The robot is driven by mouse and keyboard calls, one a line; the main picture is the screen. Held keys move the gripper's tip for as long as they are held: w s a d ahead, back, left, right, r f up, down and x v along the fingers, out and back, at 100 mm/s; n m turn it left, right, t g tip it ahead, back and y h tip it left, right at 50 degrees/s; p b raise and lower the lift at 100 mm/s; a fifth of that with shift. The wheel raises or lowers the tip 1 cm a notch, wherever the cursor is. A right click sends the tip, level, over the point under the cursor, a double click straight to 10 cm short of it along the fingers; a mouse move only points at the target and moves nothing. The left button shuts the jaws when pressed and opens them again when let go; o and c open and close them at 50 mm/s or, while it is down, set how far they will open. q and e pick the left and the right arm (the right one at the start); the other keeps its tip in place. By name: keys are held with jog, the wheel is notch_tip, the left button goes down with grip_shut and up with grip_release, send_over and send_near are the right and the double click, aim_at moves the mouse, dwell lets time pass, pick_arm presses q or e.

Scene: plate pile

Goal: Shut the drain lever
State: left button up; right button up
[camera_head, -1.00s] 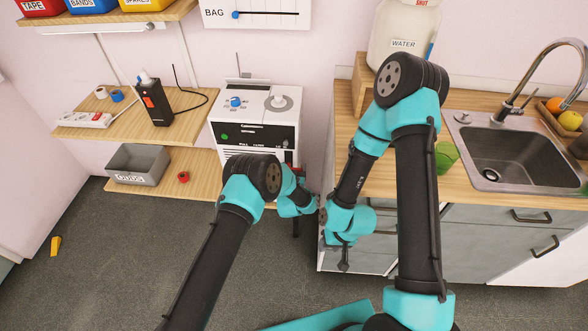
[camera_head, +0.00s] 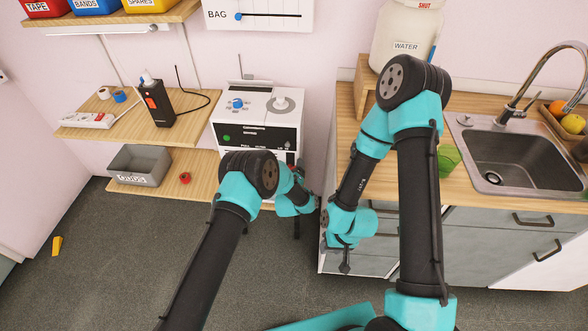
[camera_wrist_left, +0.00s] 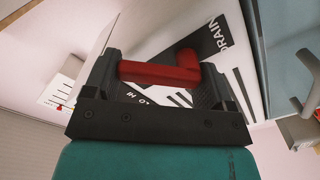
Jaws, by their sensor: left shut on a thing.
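The red drain lever (camera_wrist_left: 158,72) shows in the left wrist view as a bent red bar. It lies in front of a white panel (camera_wrist_left: 215,40) marked DRAIN with black stripes. My left gripper (camera_wrist_left: 162,78) is shut on the lever, one black finger at each end of the visible bar. In the head view the left wrist (camera_head: 292,203) is at the right side of the white machine (camera_head: 257,125); the lever is mostly hidden there. My right gripper (camera_head: 345,263) hangs in front of the counter's drawers, apart from the machine; its jaws are too small to read.
The wooden counter (camera_head: 348,130) with a sink (camera_head: 515,155) is right of the machine. A water container (camera_head: 407,40) and a green cup (camera_head: 446,158) stand there. Left are shelves with a grey bin (camera_head: 140,163) and red roll (camera_head: 185,178). Floor at front left is mostly clear.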

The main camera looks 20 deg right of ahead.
pick_arm(q)
jog(key=n, duration=0.4)
jog(key=shift+w+a+r+n, duration=0.1)
jog(key=shift+a+r+n, duration=0.2)
jog(key=n, duration=0.3)
jog(key=a+n, duration=0.1)
jog(key=n, duration=0.1)
jog(key=shift+w, duration=0.25)
jog(key=shift+a+r, duration=0.1)
jog(key=o, duration=0.6)
jog(key=shift+o, duration=1.3)
jog(key=shift+a, duration=0.1)
jog(key=shift+s+a+f, duration=0.15)
jog(key=shift+s+f, duration=0.05)
jog(key=shift+s, duration=0.2)
jog(key=v, duration=1.6)
jog(key=shift+s+a, duration=0.15)
jog(key=shift+s, duration=0.1)
